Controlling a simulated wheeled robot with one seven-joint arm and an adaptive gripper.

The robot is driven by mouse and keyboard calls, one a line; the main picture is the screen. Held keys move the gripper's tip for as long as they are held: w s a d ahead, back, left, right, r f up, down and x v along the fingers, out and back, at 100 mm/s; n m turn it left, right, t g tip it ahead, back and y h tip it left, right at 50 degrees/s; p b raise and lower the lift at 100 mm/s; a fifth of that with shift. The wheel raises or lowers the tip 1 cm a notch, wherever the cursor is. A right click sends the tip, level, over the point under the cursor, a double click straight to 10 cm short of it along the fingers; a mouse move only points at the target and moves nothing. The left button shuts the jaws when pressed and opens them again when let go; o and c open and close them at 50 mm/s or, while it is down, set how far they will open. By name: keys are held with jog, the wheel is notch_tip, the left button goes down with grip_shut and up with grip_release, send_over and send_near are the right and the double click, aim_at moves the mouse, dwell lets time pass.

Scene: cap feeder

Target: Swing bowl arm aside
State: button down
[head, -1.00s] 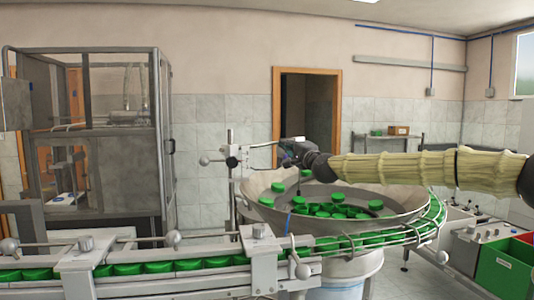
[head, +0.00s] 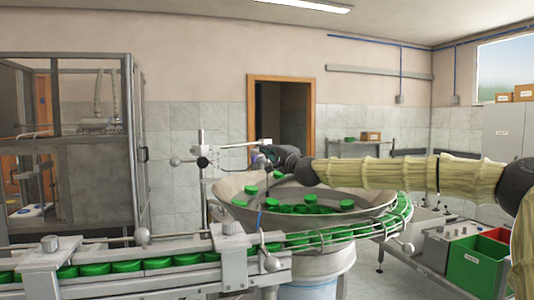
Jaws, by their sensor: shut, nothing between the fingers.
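The feeder bowl (head: 350,226) is a wide metal dish with several green caps (head: 305,208) in it. The bowl arm (head: 238,144) is a thin pale bar. It reaches right from an upright post (head: 201,165) at the bowl's left side, over the bowl's back left rim. My gripper (head: 262,161) is dark and small in view, above the back left of the bowl at the bar's right end. It is shut with nothing held. I cannot tell whether it touches the bar. The bar's far end is partly hidden by my gripper.
A conveyor (head: 170,281) carrying green caps runs along the front left. A curved guide rail (head: 403,222) rounds the bowl's right side. A green bin (head: 473,262) and a control box (head: 447,242) stand at right. A glazed cabinet (head: 95,180) stands at left.

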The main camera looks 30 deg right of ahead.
jog(key=s+d+f+b, duration=0.2)
jog(key=s+d, duration=0.2)
jog(key=s, duration=0.3)
jog(key=shift+s+d, duration=0.2)
jog(key=shift+d, duration=0.1)
